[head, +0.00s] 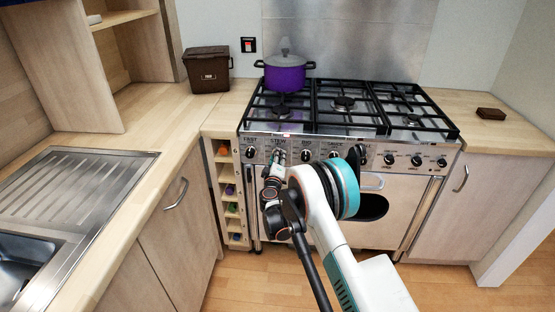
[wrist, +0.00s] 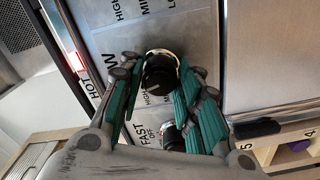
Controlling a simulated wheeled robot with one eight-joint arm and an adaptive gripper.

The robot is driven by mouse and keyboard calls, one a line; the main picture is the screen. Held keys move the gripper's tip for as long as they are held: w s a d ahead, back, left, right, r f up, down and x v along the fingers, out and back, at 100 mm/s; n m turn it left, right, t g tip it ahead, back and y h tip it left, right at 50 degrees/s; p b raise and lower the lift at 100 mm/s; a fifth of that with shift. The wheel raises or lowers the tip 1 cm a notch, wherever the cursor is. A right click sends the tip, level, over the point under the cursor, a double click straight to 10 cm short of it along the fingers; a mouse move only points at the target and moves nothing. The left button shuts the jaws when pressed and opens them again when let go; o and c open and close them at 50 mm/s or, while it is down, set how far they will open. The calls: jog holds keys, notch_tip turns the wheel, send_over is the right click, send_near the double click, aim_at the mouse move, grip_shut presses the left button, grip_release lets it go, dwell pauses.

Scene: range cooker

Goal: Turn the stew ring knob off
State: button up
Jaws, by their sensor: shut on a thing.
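The stew ring knob (wrist: 158,76) is a round black knob with a pale collar on the cooker's steel front panel. The end of its label, a large "W", shows beside it in the wrist view. My gripper (wrist: 155,70) has its green-padded fingers on either side of this knob and is shut on it. In the head view my gripper (head: 277,160) is at the panel under the stew label and mostly hides the knob. The exact angle of the knob is hard to read.
The fast knob (wrist: 173,138) is close by, partly behind a finger; it also shows in the head view (head: 250,152). More knobs (head: 389,160) run along the panel to the right. A purple lidded pot (head: 285,77) stands on the back left ring. A spice rack (head: 229,190) is left of the cooker.

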jog(key=shift+f+m, duration=0.1)
jog(key=shift+m, duration=1.1)
jog(key=o, duration=1)
jog(key=shift+o, duration=0.2)
jog(key=s, duration=1.2)
jog(key=shift+a, duration=0.2)
